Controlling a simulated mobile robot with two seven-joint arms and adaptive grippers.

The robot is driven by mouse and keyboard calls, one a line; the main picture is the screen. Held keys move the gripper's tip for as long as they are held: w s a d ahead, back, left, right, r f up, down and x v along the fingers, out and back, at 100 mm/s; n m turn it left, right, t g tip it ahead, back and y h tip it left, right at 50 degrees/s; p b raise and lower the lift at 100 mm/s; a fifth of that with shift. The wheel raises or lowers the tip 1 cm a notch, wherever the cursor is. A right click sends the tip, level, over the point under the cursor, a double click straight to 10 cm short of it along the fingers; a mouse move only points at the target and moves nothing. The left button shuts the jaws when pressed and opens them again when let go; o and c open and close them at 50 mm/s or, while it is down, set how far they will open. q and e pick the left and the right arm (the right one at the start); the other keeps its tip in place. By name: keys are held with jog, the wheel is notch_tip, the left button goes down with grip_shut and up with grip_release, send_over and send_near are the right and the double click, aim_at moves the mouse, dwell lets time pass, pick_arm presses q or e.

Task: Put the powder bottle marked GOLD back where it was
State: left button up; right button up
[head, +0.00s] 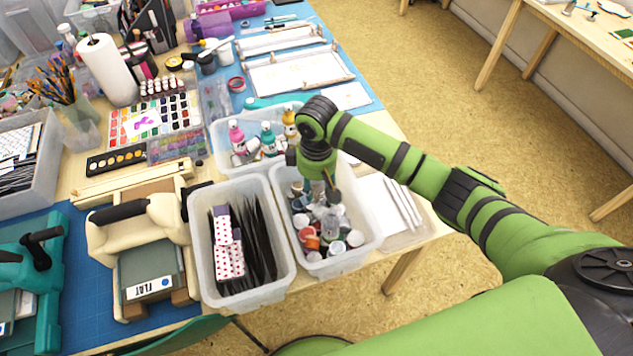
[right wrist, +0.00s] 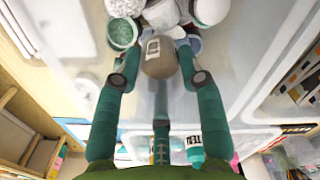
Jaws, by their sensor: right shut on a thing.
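My right gripper (head: 322,192) reaches down over the clear white bin (head: 372,232) of small jars. In the right wrist view, its fingers (right wrist: 159,78) are shut on a taupe powder bottle (right wrist: 160,58) with a small label that I cannot read. In the head view the gripper mostly hides this bottle. Another clear bin (head: 222,158) behind it holds a pink-capped bottle (head: 236,136), a teal-capped bottle (head: 267,137) and an orange-yellow-capped bottle (head: 289,118). I cannot read GOLD on any label. My left gripper is not in view.
A bin (head: 196,232) with dark sheets and a dotted packet stands to the left of the jar bin. A tray of white sticks (head: 402,205) lies to its right, near the table edge. Small jars (head: 335,248) crowd the bin below the gripper.

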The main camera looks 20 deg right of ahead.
jog(key=o, duration=1.2)
jog(key=shift+f, duration=0.1)
jog(key=shift+c, duration=0.2)
notch_tip(320, 180, up, 12)
jog(key=shift+r+b, duration=0.2)
jog(key=shift+b, duration=0.35)
